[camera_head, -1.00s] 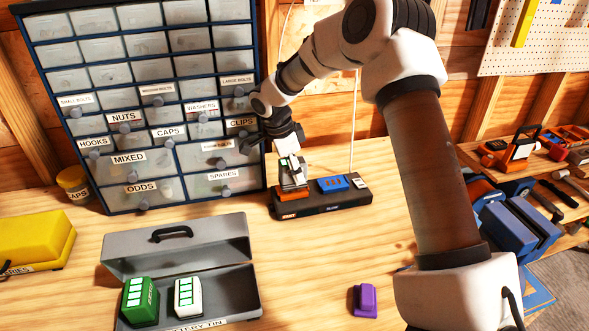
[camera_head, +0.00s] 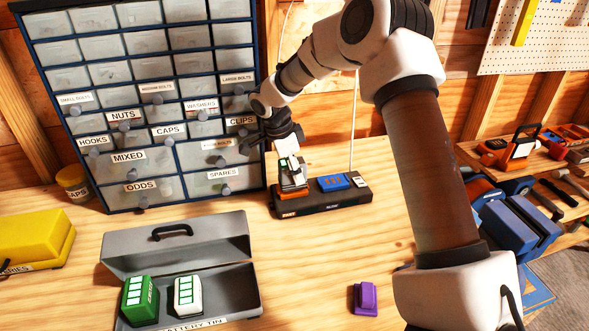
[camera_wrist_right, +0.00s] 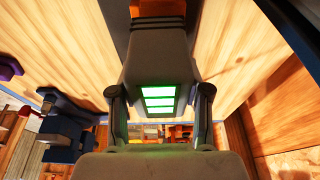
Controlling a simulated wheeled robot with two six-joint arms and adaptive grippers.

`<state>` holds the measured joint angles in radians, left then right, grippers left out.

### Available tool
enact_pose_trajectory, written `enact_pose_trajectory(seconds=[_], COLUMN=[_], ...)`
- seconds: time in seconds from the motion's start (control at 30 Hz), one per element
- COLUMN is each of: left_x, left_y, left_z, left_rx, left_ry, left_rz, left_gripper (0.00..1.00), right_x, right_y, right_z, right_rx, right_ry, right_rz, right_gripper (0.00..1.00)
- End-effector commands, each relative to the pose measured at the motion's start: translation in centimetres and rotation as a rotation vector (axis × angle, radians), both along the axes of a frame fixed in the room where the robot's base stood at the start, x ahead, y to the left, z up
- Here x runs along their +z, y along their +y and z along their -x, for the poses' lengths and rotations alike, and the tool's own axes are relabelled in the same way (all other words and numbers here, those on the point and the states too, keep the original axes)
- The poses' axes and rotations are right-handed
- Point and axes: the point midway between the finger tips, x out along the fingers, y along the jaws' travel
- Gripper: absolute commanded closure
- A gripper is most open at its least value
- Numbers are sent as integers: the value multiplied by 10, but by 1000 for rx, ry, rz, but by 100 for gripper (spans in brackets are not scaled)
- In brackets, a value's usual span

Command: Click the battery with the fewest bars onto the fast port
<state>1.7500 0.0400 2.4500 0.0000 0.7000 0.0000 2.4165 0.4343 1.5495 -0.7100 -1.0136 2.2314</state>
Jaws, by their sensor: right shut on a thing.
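My right gripper (camera_head: 289,160) is shut on a grey battery (camera_wrist_right: 160,65), one finger on each side. The battery's face shows three lit green bars in the right wrist view. In the head view it is at the orange port (camera_head: 291,190) on the left of the dark charger (camera_head: 325,202); I cannot tell whether it is fully seated. The charger also has a blue port (camera_head: 333,183). A green battery (camera_head: 140,302) and a white battery (camera_head: 188,296), both with several bars, stand in the open battery tin (camera_head: 245,290). My left gripper is not in view.
A purple block-like thing (camera_head: 365,298) lies on the bench right of the tin. A drawer cabinet (camera_head: 205,100) stands behind, left of the charger. A yellow case (camera_head: 35,240) is at the far left. The bench between tin and purple thing is clear.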

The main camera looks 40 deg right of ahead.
Motion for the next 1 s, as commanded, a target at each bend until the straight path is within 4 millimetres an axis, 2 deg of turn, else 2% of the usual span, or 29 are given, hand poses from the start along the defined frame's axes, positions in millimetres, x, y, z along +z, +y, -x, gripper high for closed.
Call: enact_pose_trajectory(seconds=[0.43,0.47,0.5,0.53,0.87,1.0], left_x=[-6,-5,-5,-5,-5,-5], left_y=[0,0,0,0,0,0], left_z=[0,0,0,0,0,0], left_rx=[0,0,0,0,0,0], left_ry=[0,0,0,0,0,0], left_rz=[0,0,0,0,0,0], left_gripper=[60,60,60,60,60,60], right_x=[-9,-8,-8,-8,-7,10], right_y=[0,0,0,0,0,4], right_z=[0,0,0,0,0,-3], right_rx=[0,0,0,0,0,2], right_ry=[-1,-1,-1,-1,0,-4], right_rz=[0,0,0,0,0,2], right_gripper=[94,42,28,23,23,23])
